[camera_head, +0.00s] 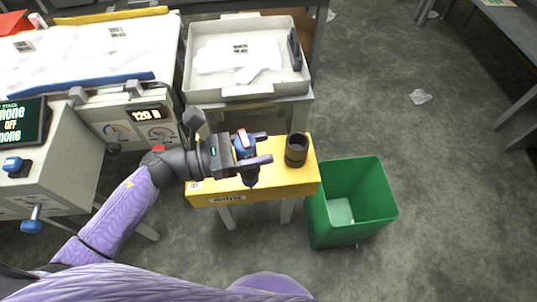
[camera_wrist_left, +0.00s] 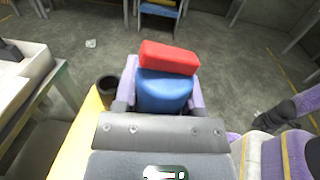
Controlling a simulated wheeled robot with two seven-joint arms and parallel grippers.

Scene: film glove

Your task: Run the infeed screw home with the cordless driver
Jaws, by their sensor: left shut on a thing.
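The cordless driver (camera_head: 243,143), blue with a red part, is in my left gripper (camera_head: 264,148), over the yellow-topped stand. Its dark lower end points down; I cannot tell whether it touches the stand. In the left wrist view the driver (camera_wrist_left: 163,90) sits between the two fingers, its blue body under a red block. My left gripper is shut on it. The infeed screw is not clearly identifiable; a blue knob on a metal rod (camera_head: 32,226) sticks out of the grey machine at the lower left.
A dark round holder (camera_head: 296,150) stands on the yellow stand (camera_head: 290,184), right of my gripper. A green bin (camera_head: 379,212) is beside the stand. A grey tray (camera_head: 245,93) with white film lies behind. The machine (camera_head: 60,165) fills the left. Floor at right is mostly clear.

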